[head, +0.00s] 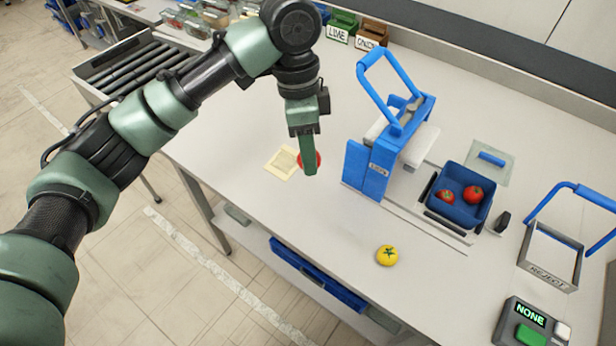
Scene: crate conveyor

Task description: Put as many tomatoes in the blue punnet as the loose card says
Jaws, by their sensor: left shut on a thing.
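My left gripper (308,165) points down over the table and is shut on a red tomato (317,158), which is partly hidden behind the fingers. A cream loose card (281,164) lies on the table just left of it; its writing is too small to read. The blue punnet (474,216) stands to the right, on the blue machine's base, with two red tomatoes in it, one at left (445,196) and one at right (473,194). A yellow tomato (387,255) with a green top lies on the open table. My right gripper is not in view.
A blue machine with a raised handle (376,169) stands between my left gripper and the punnet. A reject tray (547,276) and a box whose display reads NONE (530,313) are at right. Roller conveyor (135,72) and labelled bins (340,28) are at the back.

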